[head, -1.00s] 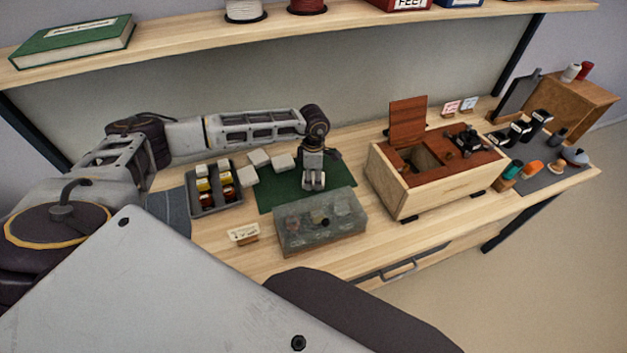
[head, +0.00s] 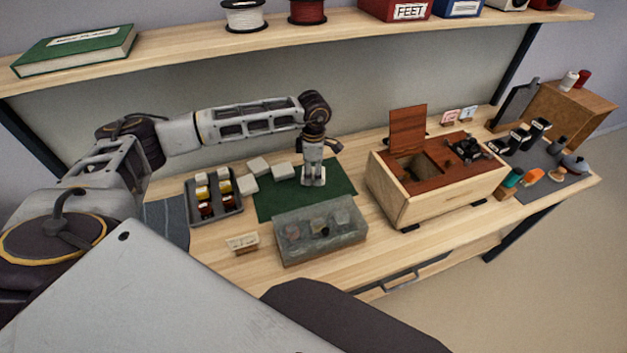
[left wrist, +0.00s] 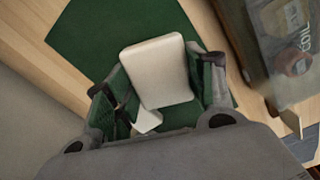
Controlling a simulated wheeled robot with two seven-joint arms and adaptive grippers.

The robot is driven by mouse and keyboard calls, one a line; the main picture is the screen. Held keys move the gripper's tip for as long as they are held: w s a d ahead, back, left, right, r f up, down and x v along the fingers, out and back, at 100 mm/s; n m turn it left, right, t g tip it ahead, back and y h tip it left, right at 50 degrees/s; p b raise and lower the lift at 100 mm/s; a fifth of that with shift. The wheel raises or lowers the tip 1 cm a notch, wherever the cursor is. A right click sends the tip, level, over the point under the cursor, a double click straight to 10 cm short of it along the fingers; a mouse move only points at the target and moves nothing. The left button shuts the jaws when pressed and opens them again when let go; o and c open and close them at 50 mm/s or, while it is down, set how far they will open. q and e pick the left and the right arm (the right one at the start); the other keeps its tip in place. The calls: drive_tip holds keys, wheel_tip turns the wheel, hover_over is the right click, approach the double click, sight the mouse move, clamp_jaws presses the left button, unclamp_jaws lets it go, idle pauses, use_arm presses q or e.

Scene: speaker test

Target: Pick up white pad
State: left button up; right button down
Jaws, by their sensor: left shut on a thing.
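My left gripper (head: 314,177) is over the green mat (head: 345,184) in the head view. In the left wrist view my left gripper (left wrist: 161,90) is shut on a pale white pad (left wrist: 160,66), with one finger at each side. The mat (left wrist: 95,35) shows beneath the pad. A smaller white piece shows just below the pad there, partly hidden; I cannot tell what it is. Three other white pads lie left of the gripper: one at the back (head: 257,166), one at the left (head: 246,185) and one nearest the gripper (head: 281,171). My right gripper is not in view.
A clear box (head: 320,238) stands in front of the mat. A grey tray of small bottles (head: 230,207) is at the left, and a small card (head: 242,243) in front. A wooden box with its lid up (head: 430,195) stands to the right. A shelf (head: 200,46) runs above.

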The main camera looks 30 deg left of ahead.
sight(313, 172)
use_arm(q)
wheel_tip(313, 172, up, 2)
drive_tip(key=shift+r, duration=0.75)
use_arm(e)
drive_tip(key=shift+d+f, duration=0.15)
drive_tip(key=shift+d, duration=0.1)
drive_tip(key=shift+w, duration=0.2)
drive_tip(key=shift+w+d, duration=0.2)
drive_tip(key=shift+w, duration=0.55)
